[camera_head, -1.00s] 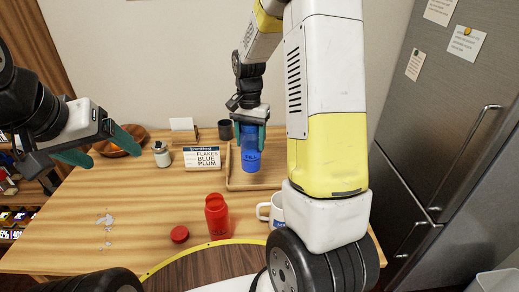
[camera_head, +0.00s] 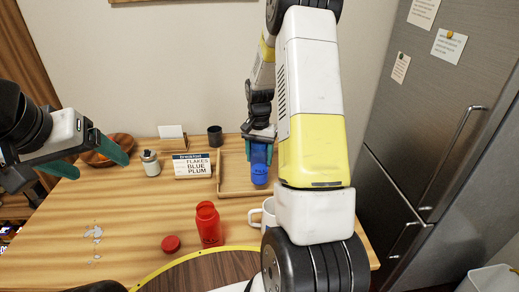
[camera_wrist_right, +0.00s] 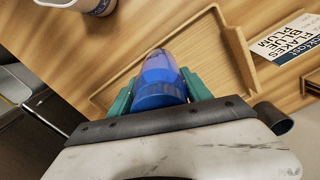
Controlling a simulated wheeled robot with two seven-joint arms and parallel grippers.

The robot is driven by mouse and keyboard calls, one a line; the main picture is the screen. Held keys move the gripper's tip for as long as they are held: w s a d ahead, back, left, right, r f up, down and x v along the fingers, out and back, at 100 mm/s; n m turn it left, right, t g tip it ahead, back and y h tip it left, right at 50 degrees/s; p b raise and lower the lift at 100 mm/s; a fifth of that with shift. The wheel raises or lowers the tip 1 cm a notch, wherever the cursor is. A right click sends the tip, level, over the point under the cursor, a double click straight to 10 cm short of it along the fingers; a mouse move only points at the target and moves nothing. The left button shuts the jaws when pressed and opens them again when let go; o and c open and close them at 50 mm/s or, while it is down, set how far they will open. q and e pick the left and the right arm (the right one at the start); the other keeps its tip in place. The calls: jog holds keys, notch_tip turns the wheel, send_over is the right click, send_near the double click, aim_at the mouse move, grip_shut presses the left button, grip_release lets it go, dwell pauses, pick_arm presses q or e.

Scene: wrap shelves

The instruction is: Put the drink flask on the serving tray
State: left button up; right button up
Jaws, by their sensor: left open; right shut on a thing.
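A blue flask (camera_head: 259,172) is upright within the outline of the wooden serving tray (camera_head: 231,192). I cannot tell whether its base touches the tray. My right gripper (camera_head: 260,156) is shut on it from above. In the right wrist view the blue flask (camera_wrist_right: 158,72) sits between the fingers of the gripper (camera_wrist_right: 158,90), with the tray (camera_wrist_right: 237,48) beyond it. My left gripper (camera_head: 92,162) is open and empty over the table's left side, near a wooden bowl.
A red bottle (camera_head: 208,225) stands at the front, with a red lid (camera_head: 171,243) beside it. A white mug (camera_head: 268,212) is partly hidden by my right arm. A cereal box (camera_head: 192,166), a jar (camera_head: 150,163) and a dark cup (camera_head: 215,136) stand around the tray. A wooden bowl (camera_head: 112,146) is far left.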

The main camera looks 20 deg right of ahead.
jog(key=w+d+f, duration=0.2)
jog(key=d+f, duration=0.2)
jog(key=d, duration=0.3)
jog(key=shift+w+d, duration=0.35)
jog(key=shift+f, duration=0.25)
jog(key=o, duration=1.7)
